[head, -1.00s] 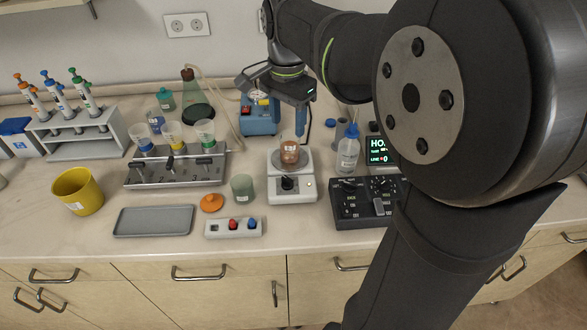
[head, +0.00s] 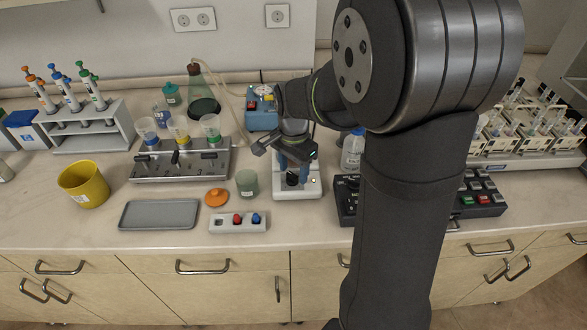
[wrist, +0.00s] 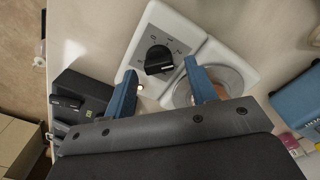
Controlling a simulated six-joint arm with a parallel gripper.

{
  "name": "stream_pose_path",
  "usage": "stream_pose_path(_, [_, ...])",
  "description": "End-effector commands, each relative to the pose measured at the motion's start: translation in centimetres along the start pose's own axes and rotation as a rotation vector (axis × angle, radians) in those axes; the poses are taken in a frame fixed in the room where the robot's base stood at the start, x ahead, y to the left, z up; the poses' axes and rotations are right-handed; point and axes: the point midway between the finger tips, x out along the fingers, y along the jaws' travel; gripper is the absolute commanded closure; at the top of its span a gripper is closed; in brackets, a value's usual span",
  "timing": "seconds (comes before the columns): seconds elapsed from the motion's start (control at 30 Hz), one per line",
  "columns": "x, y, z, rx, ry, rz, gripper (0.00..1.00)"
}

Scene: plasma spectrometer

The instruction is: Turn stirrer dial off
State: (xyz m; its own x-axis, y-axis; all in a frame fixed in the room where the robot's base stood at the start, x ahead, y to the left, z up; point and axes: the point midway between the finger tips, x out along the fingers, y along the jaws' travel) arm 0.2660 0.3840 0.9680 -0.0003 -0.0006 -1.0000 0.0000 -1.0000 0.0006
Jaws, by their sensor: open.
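The stirrer (head: 311,188) is a white box with a round plate; it also shows in the wrist view (wrist: 190,38). Its black dial (wrist: 158,60) is on the front face, with its grip bar lying nearly crosswise in the wrist view. In the head view the dial (head: 292,179) shows between the blue fingers. My gripper (head: 292,172) is open and points down over the stirrer's front. In the wrist view its fingertips (wrist: 160,69) stand apart on either side of the dial. Contact with the dial cannot be told. The orange-brown beaker (wrist: 221,92) on the plate is mostly hidden by a finger.
A black control box (head: 346,205) stands right of the stirrer, partly behind my arm. A wash bottle (head: 352,152) stands behind it. A green-grey cup (head: 247,183) and a button box (head: 238,222) are to the left. A blue device (head: 262,118) is behind.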

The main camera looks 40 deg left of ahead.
Motion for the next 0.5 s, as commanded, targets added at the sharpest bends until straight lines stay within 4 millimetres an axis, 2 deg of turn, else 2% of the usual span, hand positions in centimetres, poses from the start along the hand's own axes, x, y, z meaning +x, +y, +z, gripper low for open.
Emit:
stream_pose_path(0.37, [0.53, 0.0, 0.0, 0.0, 0.0, -0.001, 0.5])
stream_pose_path(0.5, [0.52, 0.0, 0.0, 0.0, 0.0, -0.001, 0.78])
